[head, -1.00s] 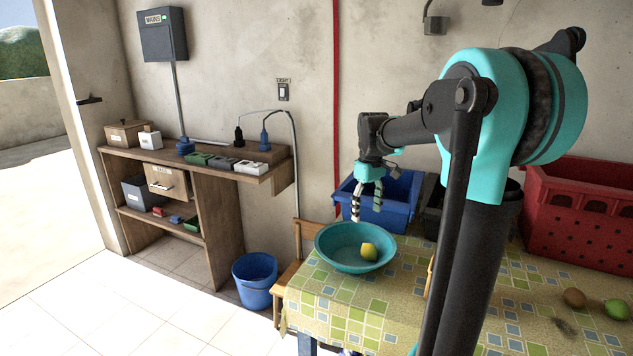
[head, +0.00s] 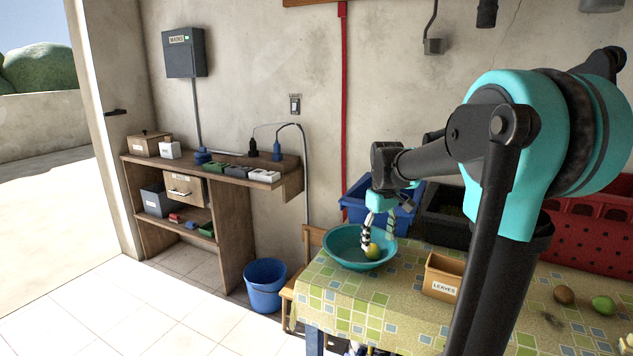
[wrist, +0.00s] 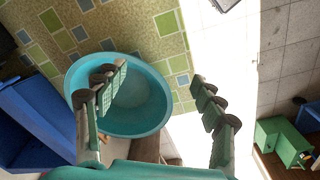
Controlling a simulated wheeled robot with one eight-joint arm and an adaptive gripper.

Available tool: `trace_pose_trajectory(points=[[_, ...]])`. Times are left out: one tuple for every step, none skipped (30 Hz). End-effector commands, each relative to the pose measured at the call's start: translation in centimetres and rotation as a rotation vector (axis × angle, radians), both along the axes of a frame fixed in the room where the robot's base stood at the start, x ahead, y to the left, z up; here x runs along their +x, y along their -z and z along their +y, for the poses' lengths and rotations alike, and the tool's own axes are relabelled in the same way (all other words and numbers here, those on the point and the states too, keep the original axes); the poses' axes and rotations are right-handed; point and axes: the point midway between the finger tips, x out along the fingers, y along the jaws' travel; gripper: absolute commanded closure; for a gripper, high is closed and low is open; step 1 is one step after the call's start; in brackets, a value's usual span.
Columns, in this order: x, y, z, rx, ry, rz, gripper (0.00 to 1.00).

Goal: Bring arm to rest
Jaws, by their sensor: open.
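My gripper (head: 378,228) is open above the teal bowl (head: 343,258) on the table. In the wrist view my gripper (wrist: 160,95) has its two fingers spread wide, with nothing between them. The bowl also shows in the wrist view (wrist: 140,118), partly behind one finger. A yellow-green fruit (head: 373,251) shows in the bowl in the head view, just below the fingertips. In the wrist view the fruit cannot be made out. My arm reaches from the right over the table.
A checked cloth covers the table (head: 350,305). A box marked LEAVES (head: 443,290) stands right of the bowl. Blue (head: 352,200), black (head: 445,230) and red (head: 590,245) crates stand behind. A blue bucket (head: 265,290) is on the floor. Loose produce (head: 603,305) lies at right.

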Motion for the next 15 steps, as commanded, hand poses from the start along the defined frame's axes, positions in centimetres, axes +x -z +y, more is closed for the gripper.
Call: trace_pose_trajectory(points=[[-0.7,0.6,-0.1,0.001,0.017,-0.009,0.31],[-1.0,0.9,-0.1,0.002,0.029,-0.016,0.31],[-1.6,1.4,-0.2,0.004,0.046,-0.026,0.31],[-2.0,1.7,-0.2,0.005,0.06,-0.033,0.31],[-2.5,2.2,-0.3,0.007,0.075,-0.042,0.31],[-3.2,2.8,-0.3,0.009,0.096,-0.054,0.31],[-3.8,3.3,-0.4,0.011,0.113,-0.064,0.31],[-4.4,3.8,-0.4,0.013,0.131,-0.074,0.31],[-5.2,4.5,-0.5,0.017,0.157,-0.089,0.31],[-6.0,5.1,-0.5,0.02,0.176,-0.1,0.31],[-6.7,5.7,-0.6,0.023,0.199,-0.112,0.31],[-7.9,6.7,-0.7,0.029,0.231,-0.13,0.31],[-8.9,7.5,-0.8,0.035,0.259,-0.146,0.31],[-9.9,8.3,-0.8,0.04,0.287,-0.162,0.31],[-11.4,9.5,-0.9,0.05,0.328,-0.185,0.31]])
